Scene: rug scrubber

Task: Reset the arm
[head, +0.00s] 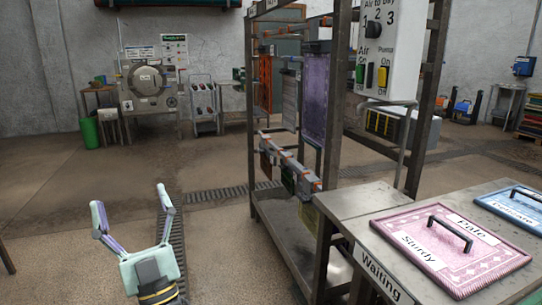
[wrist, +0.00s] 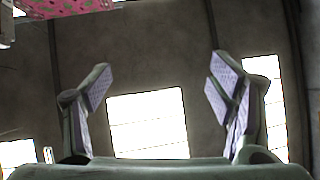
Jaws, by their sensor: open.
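My gripper (head: 131,212) is at the lower left of the head view, raised above the floor. Its two fingers are spread wide apart with nothing between them. In the wrist view my gripper (wrist: 158,82) also shows open and empty, with bright windows and a dark wall behind it. No object touches the fingers in either view.
A metal rack (head: 334,100) with hanging panels stands right of my gripper. A table marked "Waiting" (head: 355,204) at the lower right holds a pink board (head: 425,262) and a blue board (head: 513,201). A control box (head: 391,50) hangs above. The floor left of the rack is largely clear.

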